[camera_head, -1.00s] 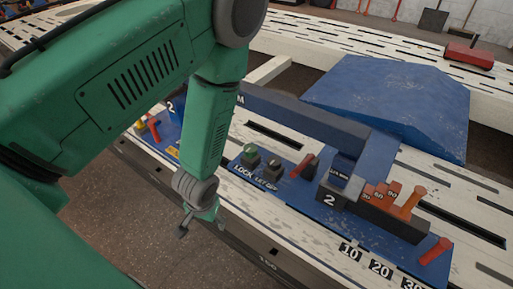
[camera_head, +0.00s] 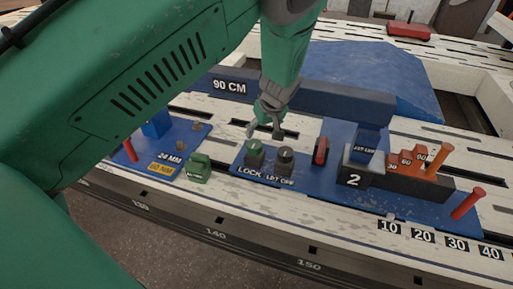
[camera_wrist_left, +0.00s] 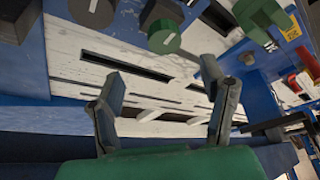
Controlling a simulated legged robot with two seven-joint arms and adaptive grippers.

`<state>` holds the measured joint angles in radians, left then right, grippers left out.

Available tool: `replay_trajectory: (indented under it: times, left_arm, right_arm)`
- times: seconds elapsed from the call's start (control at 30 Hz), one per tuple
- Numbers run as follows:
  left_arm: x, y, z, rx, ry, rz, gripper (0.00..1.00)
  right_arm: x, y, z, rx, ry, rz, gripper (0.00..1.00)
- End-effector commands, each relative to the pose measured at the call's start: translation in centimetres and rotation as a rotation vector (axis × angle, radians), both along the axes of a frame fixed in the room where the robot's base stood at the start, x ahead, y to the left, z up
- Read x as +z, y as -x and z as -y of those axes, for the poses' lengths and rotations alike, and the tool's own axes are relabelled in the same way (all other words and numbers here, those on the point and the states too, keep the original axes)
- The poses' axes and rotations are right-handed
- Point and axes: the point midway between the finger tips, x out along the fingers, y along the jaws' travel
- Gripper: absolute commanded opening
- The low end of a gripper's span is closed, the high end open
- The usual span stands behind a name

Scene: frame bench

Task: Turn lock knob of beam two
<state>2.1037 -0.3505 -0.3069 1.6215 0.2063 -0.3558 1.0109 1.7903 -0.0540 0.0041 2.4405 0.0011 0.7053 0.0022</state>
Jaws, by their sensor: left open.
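The green lock knob (camera_head: 254,153) stands on a blue plate by the word LOCK, left of the dark let-off knob (camera_head: 285,160). The block marked 2 (camera_head: 354,178) is further right, by the end of the long dark beam (camera_head: 310,98). My left gripper (camera_head: 264,130) is open and empty, close above or behind the lock knob. In the left wrist view the open fingers (camera_wrist_left: 167,108) have white slotted bench between them. The green knob (camera_wrist_left: 163,30) lies beyond the fingertips, not between them. My right gripper is out of view.
A red lever (camera_head: 320,151) stands right of the knobs, and orange pegs (camera_head: 438,157) further right. A small green block (camera_head: 199,168) is to the left. A blue wedge (camera_head: 355,70) lies behind the beam. The slotted bench's front edge (camera_head: 230,230) is clear.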

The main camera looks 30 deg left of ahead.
Motion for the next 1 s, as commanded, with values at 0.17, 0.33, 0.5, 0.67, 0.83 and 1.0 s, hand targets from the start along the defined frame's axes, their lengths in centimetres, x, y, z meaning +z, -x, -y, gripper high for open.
replay_trajectory:
  times: [0.17, 0.33, 0.5, 0.67, 0.83, 1.0]
  left_arm:
    - [-4.5, -0.7, -1.8, 0.002, 0.008, -0.002, 0.65]
    - [-7.5, -1.3, -3.0, 0.002, 0.007, -0.002, 0.65]
    - [-9.2, -1.8, -3.5, 0.000, 0.003, -0.002, 0.65]
    - [-9.8, -2.0, -3.7, 0.000, 0.002, -0.001, 0.65]
    - [-9.9, -2.0, -3.9, 0.001, 0.004, -0.001, 0.65]
    - [-9.9, -2.0, -3.9, 0.000, 0.006, -0.001, 0.40]
  right_arm:
    - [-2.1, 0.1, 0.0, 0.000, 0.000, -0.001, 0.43]
    - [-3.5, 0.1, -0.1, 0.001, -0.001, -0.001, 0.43]
    - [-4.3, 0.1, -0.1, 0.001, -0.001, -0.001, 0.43]
    - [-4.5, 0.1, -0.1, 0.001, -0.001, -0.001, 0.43]
    - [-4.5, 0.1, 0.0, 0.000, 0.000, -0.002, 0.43]
    - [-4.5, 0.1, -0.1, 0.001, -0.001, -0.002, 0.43]
